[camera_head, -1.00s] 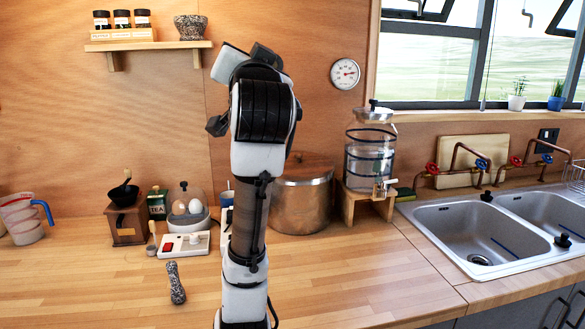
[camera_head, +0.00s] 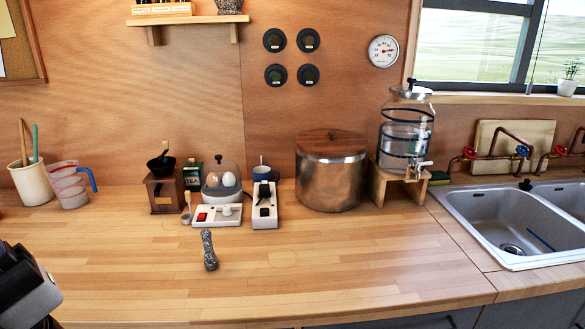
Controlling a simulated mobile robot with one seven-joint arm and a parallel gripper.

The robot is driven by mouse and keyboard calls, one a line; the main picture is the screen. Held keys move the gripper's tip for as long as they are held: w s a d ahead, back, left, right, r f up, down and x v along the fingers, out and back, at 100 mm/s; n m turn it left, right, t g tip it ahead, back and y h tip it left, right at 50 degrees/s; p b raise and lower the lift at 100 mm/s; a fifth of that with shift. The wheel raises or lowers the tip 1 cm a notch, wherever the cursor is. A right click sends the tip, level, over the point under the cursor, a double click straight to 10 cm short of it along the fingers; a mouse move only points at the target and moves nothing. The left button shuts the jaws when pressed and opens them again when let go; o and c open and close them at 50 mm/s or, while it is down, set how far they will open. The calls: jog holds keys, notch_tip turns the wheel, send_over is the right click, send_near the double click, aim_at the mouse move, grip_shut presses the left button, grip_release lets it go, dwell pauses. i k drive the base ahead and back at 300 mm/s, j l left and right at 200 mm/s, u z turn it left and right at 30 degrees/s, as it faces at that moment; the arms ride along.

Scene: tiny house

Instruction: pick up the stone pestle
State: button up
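The stone pestle (camera_head: 208,250) is a short, speckled grey rod with a thicker lower end. It lies on the wooden countertop (camera_head: 340,275), left of centre in the head view, pointing roughly toward and away from me. Nothing covers it and nothing touches it. A black and white part of my arm shows at the lower left edge, apart from the pestle. My gripper's fingers are not in view.
Behind the pestle stand a white switch board (camera_head: 217,215), an egg cooker (camera_head: 222,184), a coffee grinder (camera_head: 165,190) and a large metal pot (camera_head: 331,175). A sink (camera_head: 510,220) is at the right. The counter around the pestle is clear.

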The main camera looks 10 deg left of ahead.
aim_at(211, 262)
jog(key=j+u, duration=0.2)
jog(key=u, duration=0.25)
jog(key=i+j+u, duration=0.1)
jog(key=u, duration=0.35)
jog(key=i, duration=0.5)
